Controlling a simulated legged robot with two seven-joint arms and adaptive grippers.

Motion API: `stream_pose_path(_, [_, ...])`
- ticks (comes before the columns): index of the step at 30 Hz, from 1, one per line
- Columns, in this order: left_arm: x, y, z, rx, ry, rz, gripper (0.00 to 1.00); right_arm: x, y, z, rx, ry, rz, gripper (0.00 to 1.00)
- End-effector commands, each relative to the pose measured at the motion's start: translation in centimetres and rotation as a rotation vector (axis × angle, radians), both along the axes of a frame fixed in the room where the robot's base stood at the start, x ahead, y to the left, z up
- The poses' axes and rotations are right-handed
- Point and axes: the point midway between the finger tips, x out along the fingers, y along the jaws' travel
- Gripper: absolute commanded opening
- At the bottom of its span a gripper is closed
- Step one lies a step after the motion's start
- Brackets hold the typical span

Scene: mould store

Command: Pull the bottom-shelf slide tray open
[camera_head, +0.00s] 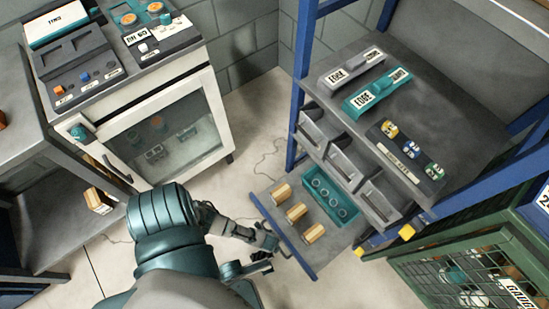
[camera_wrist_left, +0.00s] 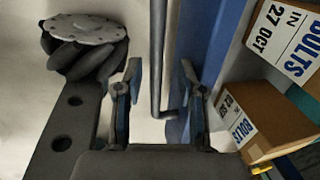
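The bottom-shelf slide tray (camera_head: 340,238) sticks out from the rack, over the floor. It has a blue front edge (camera_head: 287,238) with a grey bar handle, and it carries several cardboard boxes (camera_head: 297,211) and a teal bin (camera_head: 330,196). My left gripper (camera_head: 268,243) is at the tray front. In the left wrist view the handle (camera_wrist_left: 157,55) passes between the two open fingers (camera_wrist_left: 160,85), with a gap visible on both sides. The blue tray front (camera_wrist_left: 205,40) lies just right of it. My right gripper is not in view.
Grey bins (camera_head: 347,165) sit on the shelf above the tray. A blue rack post (camera_head: 297,115) stands at its left. A green mesh crate (camera_head: 470,270) is at lower right. A white glass-door cabinet (camera_head: 165,135) stands left. Pale floor (camera_head: 250,170) is clear between.

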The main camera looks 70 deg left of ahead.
Motion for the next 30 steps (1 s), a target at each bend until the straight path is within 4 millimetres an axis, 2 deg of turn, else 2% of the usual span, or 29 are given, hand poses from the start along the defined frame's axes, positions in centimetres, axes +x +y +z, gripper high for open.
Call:
stream_pose_path(7, [-0.2,0.1,-0.1,0.002,0.004,0.0,0.39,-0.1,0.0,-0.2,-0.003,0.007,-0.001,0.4])
stream_pose_path(11, [-0.3,0.1,0.6,0.002,0.004,0.001,0.39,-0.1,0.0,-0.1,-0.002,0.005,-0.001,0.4])
stream_pose_path(17, [-0.9,0.0,3.5,0.001,0.003,-0.002,0.39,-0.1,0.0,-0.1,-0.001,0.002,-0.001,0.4])
stream_pose_path(24, [-1.7,-0.3,8.2,-0.001,0.003,-0.001,0.39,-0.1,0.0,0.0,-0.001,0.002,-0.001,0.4])
stream_pose_path(30, [-2.2,-0.4,10.8,0.0,0.004,0.0,0.39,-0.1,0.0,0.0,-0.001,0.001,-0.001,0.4])
